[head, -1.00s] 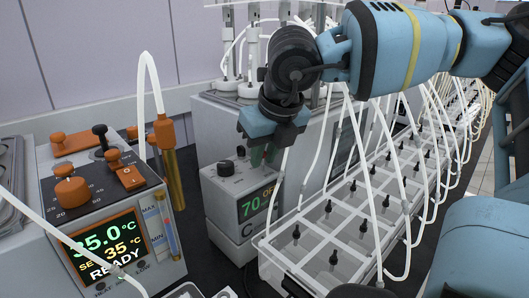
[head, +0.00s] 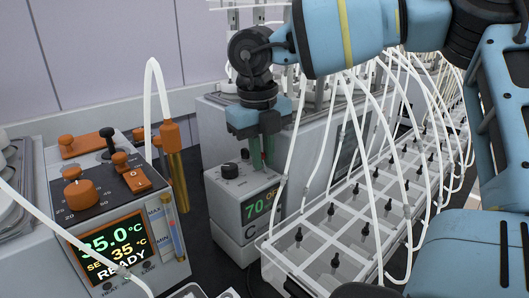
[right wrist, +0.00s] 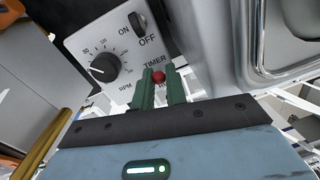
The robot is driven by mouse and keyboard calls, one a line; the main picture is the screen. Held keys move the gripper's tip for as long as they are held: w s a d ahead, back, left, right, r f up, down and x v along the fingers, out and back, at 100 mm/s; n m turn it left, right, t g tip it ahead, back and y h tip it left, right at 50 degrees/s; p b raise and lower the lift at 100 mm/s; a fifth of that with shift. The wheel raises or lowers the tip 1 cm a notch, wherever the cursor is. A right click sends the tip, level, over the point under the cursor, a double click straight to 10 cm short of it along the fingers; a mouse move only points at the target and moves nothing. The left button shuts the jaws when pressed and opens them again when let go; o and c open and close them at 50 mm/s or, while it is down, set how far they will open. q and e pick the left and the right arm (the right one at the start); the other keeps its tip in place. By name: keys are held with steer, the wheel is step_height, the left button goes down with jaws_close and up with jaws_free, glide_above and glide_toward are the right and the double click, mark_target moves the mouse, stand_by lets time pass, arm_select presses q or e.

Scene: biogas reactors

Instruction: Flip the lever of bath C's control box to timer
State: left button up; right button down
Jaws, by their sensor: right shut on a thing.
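The control box (head: 241,203) stands in the middle of the head view, marked C on its lower part, with a black dial and a lit display reading 70. In the right wrist view its grey top face (right wrist: 110,50) shows the dial, an ON/OFF rocker switch and the words TIMER and RPM. A lever with a red ball tip (right wrist: 158,76) sits by these words; its stem is hidden. My right gripper (head: 262,157) points down at the box's back right part. Its green fingers (right wrist: 159,88) are shut on the lever. My left gripper is not in view.
An orange-trimmed bath controller (head: 115,222) reading 35.0 °C stands at the left, with a brass-coloured probe (head: 177,180) beside it. A clear compartment tray (head: 345,235) with white tubes (head: 400,150) lies close on the right. A large grey bath housing (head: 215,135) stands behind.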

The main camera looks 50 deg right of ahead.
steer(key=c, duration=1.5)
jaws_free()
steer(key=shift+o, duration=0.2)
steer(key=shift+r, duration=0.1)
steer(key=r, duration=0.7)
steer(key=shift+a+r, duration=0.3)
steer(key=shift+r, duration=0.05)
